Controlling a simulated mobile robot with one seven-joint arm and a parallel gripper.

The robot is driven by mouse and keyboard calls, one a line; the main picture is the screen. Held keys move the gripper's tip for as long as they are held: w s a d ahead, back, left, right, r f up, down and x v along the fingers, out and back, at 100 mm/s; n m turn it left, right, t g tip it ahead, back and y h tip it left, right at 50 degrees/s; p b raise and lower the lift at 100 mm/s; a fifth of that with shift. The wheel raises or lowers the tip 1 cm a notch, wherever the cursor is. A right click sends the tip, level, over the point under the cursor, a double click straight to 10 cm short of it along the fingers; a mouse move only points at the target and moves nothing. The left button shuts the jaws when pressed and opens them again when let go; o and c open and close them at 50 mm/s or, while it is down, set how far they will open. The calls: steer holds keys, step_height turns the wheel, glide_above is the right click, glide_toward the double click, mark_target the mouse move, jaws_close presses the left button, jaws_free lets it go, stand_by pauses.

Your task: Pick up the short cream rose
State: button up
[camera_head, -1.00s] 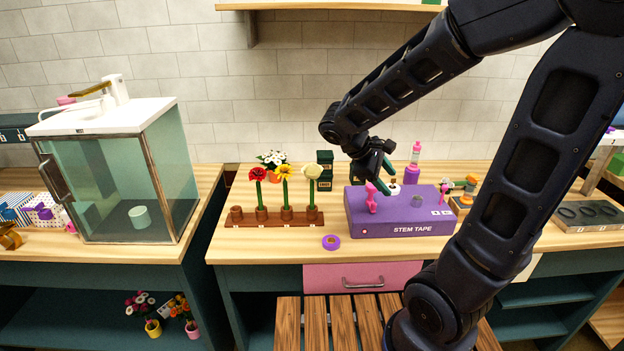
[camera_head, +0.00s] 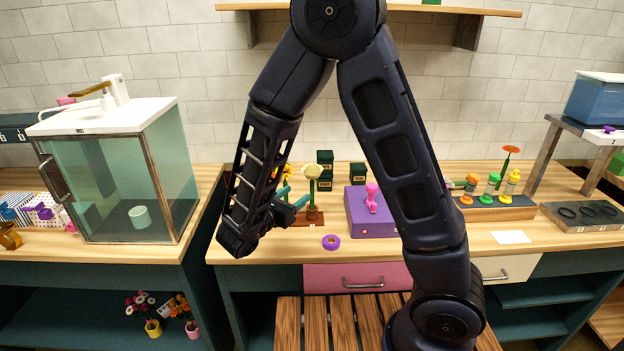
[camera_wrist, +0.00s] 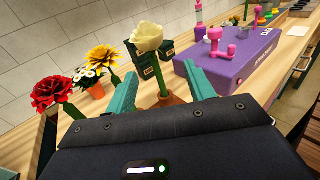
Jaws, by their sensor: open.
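The short cream rose (camera_head: 312,171) stands upright on its green stem in a brown holder rack (camera_head: 311,222); in the wrist view its bloom (camera_wrist: 147,38) is at upper middle. My gripper (camera_head: 292,197) is open beside the stem, to its left in the head view. In the wrist view the two teal fingers of my gripper (camera_wrist: 160,70) are spread, with the stem appearing between them. I cannot tell whether a finger touches it. The stem's lower part enters an orange-brown cup (camera_wrist: 168,100).
A red flower (camera_wrist: 50,92) and yellow flower (camera_wrist: 102,57) stand left of the rose in the wrist view. Behind are a white-flowered pot (camera_wrist: 92,82) and dark green boxes (camera_head: 325,170). A purple stem tape box (camera_head: 370,222) stands right; a purple tape roll (camera_head: 331,242) lies in front.

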mark_target(312, 192)
steer(key=w+a+x, duration=0.1)
steer(key=x, duration=0.8)
steer(key=shift+w+f+n+t, duration=0.2)
steer(key=shift+f+n+t, duration=0.15)
steer(key=shift+n+t, duration=0.05)
steer(key=shift+c, duration=0.2)
jaws_close()
